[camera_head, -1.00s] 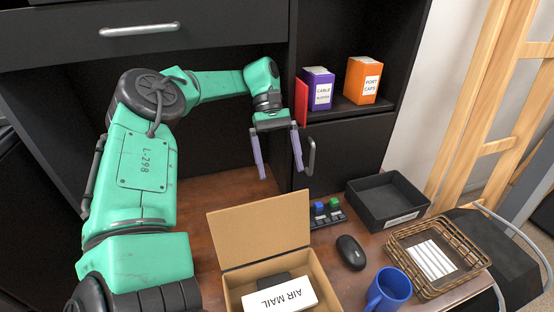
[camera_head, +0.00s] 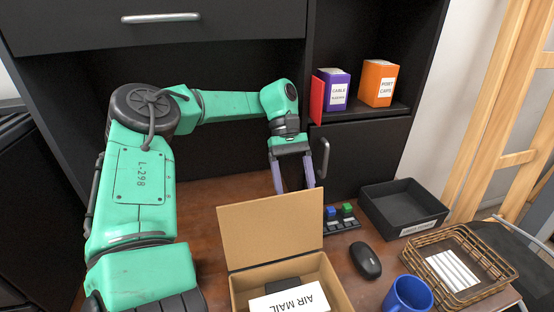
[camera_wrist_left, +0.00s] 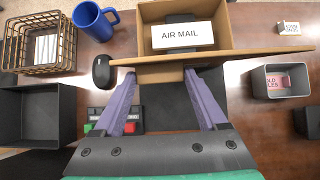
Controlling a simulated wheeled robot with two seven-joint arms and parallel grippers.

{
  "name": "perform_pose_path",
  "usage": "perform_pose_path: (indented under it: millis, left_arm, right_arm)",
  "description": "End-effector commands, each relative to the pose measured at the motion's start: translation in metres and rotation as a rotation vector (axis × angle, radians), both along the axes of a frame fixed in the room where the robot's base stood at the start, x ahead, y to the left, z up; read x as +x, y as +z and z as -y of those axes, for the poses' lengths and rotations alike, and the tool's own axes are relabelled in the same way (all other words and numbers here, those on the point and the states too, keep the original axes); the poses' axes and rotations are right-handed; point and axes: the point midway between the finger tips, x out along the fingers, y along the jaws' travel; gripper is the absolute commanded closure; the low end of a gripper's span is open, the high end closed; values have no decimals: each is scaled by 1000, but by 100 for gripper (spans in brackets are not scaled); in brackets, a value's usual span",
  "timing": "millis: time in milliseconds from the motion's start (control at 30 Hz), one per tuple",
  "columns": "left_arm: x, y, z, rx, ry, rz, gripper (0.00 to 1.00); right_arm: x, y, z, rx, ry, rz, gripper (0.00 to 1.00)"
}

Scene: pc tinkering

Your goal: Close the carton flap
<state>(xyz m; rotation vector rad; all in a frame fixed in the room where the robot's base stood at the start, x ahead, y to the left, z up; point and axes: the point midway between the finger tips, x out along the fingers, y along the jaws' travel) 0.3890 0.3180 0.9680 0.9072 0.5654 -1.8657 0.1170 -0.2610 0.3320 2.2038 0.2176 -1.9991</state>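The open carton (camera_head: 240,289) stands on the desk at the bottom centre of the head view, with its flap (camera_head: 270,228) raised upright at the back edge. A white AIR MAIL box (camera_head: 290,303) and a dark item lie inside. The carton also shows at the top of the left wrist view (camera_wrist_left: 160,75), its flap (camera_wrist_left: 215,57) seen nearly edge-on. My left gripper (camera_head: 296,190) is behind the flap, low, fingers pointing down and spread apart. In the wrist view its two purple fingers (camera_wrist_left: 163,128) have nothing between them. My right gripper is not in view.
A grey bin (camera_wrist_left: 281,80) shows in the wrist view.

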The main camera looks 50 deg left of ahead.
Motion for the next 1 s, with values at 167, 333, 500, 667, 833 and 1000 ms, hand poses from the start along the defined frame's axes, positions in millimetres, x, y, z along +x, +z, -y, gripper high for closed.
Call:
perform_pose_path:
  millis: [167, 333, 500, 667, 833, 1000]
  left_arm:
    - [0, 0, 0, 2, 0, 1, 41]
    - [-4, 3, 8, 18, -2, 10, 41]
    - [-9, 7, 19, 48, -1, 23, 41]
    - [-12, 9, 24, 63, 0, 31, 41]
    - [-12, 9, 24, 63, 0, 31, 41]
    - [-14, 10, 29, 73, -2, 38, 41]
  right_arm:
    - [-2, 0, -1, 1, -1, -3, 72]
    - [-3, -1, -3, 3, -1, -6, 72]
    - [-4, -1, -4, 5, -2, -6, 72]
    - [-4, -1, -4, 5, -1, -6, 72]
    - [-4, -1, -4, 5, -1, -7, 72]
    - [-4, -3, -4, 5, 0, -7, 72]
